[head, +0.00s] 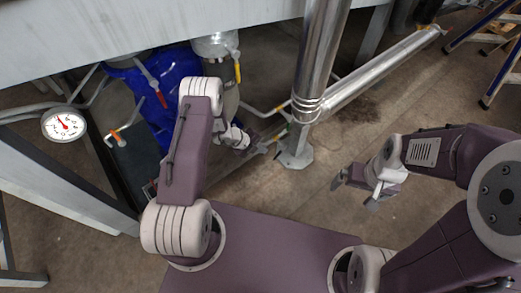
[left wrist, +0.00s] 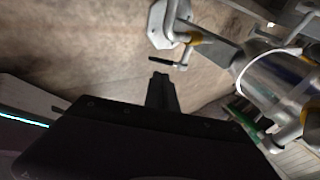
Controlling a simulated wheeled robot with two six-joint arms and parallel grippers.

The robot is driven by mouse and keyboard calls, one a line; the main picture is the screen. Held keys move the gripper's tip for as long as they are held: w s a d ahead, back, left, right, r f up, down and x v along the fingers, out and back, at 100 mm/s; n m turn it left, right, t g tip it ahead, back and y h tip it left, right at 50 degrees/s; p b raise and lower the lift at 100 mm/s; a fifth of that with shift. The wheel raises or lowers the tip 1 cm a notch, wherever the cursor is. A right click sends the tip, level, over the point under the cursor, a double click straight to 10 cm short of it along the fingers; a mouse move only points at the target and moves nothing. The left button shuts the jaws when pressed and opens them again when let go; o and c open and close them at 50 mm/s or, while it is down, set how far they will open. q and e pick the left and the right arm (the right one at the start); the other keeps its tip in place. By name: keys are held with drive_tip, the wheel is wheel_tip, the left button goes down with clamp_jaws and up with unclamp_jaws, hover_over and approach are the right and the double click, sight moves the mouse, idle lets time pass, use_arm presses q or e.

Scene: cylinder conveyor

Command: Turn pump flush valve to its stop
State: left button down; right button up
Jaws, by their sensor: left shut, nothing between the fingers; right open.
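My left gripper (head: 272,142) is shut and empty, low beside the foot of the shiny vertical pipe. In the left wrist view its dark closed fingers (left wrist: 160,88) point at a small valve (left wrist: 182,58) with a black-tipped lever and a yellow part. The fingertips appear apart from that lever. Which valve is the pump flush valve I cannot tell. A red-handled valve (head: 152,84), a yellow-handled valve (head: 238,72) and an orange-handled valve (head: 117,136) also show in the head view. My right gripper (head: 355,192) is open and empty over bare floor.
A blue pump body (head: 178,82) stands behind my left arm. A round gauge (head: 63,124) is at the left. The vertical pipe (head: 318,60) and a slanting pipe (head: 385,70) stand ahead. A ladder (head: 500,50) is at the far right.

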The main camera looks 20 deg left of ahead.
sight(277, 155)
use_arm(q)
drive_tip(key=b+x, duration=0.4)
drive_tip(key=x, duration=0.4)
drive_tip(key=shift+f, duration=0.2)
drive_tip(key=shift+w+d+f+b, duration=0.2)
drive_tip(key=shift+d+b, duration=0.05)
drive_tip(key=shift+b, duration=0.1)
